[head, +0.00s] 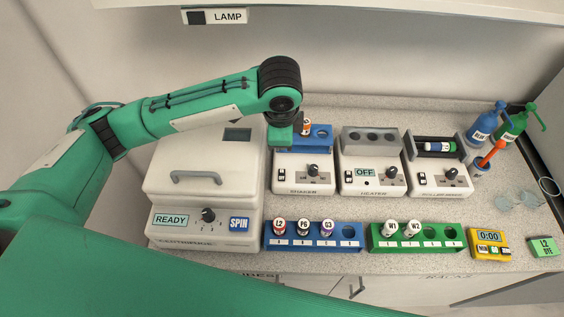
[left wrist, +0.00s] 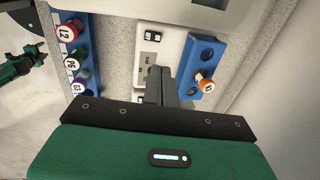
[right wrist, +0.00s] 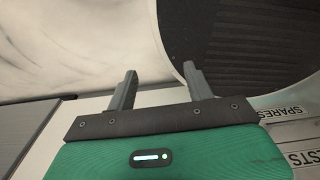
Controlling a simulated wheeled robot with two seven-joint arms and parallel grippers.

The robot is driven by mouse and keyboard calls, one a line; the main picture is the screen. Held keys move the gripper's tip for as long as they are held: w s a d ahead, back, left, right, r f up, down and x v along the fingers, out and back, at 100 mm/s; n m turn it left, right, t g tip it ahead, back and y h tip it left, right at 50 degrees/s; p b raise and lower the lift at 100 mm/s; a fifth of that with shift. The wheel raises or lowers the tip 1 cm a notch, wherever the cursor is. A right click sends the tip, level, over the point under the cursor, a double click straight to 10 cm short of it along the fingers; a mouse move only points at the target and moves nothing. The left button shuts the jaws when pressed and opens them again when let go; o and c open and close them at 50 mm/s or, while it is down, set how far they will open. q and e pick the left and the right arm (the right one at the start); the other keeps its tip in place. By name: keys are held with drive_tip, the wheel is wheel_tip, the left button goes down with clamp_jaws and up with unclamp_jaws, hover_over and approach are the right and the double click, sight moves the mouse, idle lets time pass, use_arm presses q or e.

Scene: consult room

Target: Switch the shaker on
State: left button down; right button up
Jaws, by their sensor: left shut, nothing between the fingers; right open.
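The shaker (head: 294,185) is a white box with a dark knob (head: 313,170) on its front panel, between the centrifuge and the heater. Its blue block (head: 322,146) holds an orange-capped vial (head: 305,127). A small black-and-white rocker switch (left wrist: 150,37) shows on the shaker panel in the left wrist view. My left gripper (left wrist: 160,85) is shut and empty, its fingers over the shaker between panel and block, covering part of the panel. In the head view its hand hides the block's left end. My right gripper (right wrist: 158,85) is open and empty, seen only in the right wrist view.
The centrifuge (head: 165,185) reads READY, left of the shaker. The heater (head: 378,180) reads OFF, to its right. A blue rack (head: 345,245) with vials and a green rack (head: 440,245) stand in front. Drawers labelled SPARES (right wrist: 285,112) show in the right wrist view.

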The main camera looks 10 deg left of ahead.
use_arm(q)
drive_tip(key=p, duration=0.2)
approach(282, 169)
drive_tip(key=f+p, duration=0.1)
drive_tip(key=f, duration=0.2)
drive_tip(key=w+f+p, duration=0.1)
drive_tip(key=f, duration=0.2)
drive_tip(key=shift+w+a+f, duration=0.1)
drive_tip(key=shift+f, duration=0.3)
use_arm(e)
drive_tip(key=r, duration=0.1)
drive_tip(key=w+r, duration=0.1)
drive_tip(key=r, duration=0.2)
drive_tip(key=shift+w+d+r, duration=0.2)
drive_tip(key=shift+w+r, duration=0.15)
drive_tip(key=shift+r, duration=0.05)
use_arm(q)
drive_tip(key=shift+w, duration=0.15)
use_arm(e)
drive_tip(key=shift+w, duration=0.1)
